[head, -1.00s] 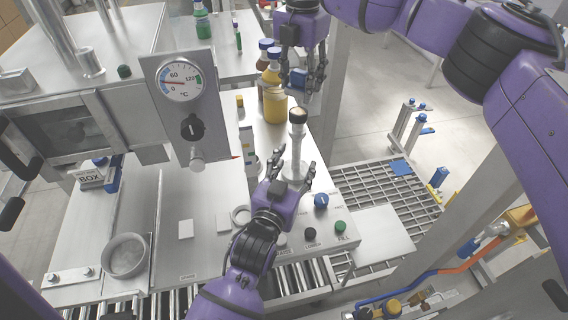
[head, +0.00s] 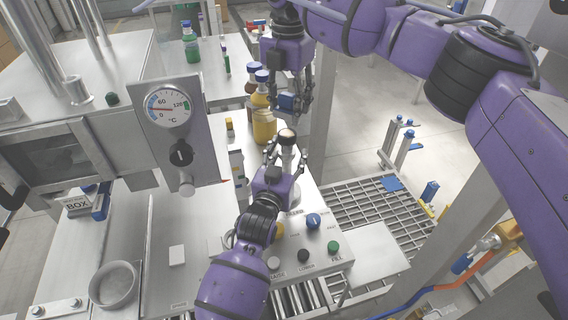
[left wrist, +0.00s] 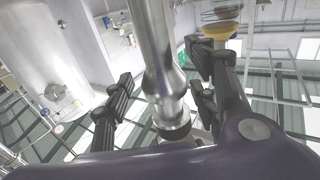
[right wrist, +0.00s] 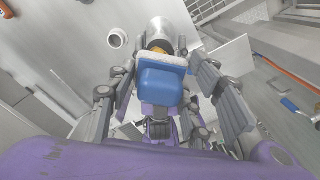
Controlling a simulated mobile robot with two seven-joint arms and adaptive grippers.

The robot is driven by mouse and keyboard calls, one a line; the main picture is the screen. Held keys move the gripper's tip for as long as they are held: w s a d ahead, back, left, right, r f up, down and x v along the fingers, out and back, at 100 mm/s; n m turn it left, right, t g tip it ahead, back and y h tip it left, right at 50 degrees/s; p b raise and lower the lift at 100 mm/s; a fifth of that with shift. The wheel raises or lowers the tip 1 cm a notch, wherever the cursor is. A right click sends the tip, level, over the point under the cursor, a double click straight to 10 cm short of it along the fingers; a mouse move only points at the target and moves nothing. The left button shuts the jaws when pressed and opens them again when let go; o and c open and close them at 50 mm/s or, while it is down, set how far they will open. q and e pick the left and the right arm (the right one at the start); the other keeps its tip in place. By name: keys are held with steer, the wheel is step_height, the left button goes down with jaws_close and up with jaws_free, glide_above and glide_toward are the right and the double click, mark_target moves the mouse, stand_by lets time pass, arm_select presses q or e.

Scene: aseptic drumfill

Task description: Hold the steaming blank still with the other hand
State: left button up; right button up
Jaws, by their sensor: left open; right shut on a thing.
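The steaming blank appears to be the upright metal cylinder with a dark-centred top (head: 287,140) on the machine's panel. My left gripper (head: 286,156) is open, its fingers on either side of the cylinder just below its top. In the left wrist view the shiny cylinder (left wrist: 158,55) stands between the spread fingers; I cannot tell whether they touch it. My right gripper (head: 291,106) is above the cylinder, shut on a blue block (right wrist: 162,85) with a white fuzzy edge. In the right wrist view this block hides part of the cylinder.
A yellow bottle (head: 264,126) stands behind the cylinder. A dial gauge (head: 167,107) on a metal box is to the left. A blue knob (head: 313,221) and a green button (head: 333,247) are in front.

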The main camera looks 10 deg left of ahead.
arm_select(q)
steer(key=shift+w, duration=0.2)
jaws_close()
stand_by(0.3)
stand_by(0.4)
stand_by(0.4)
stand_by(0.4)
steer(key=shift+f, duration=0.2)
stand_by(0.4)
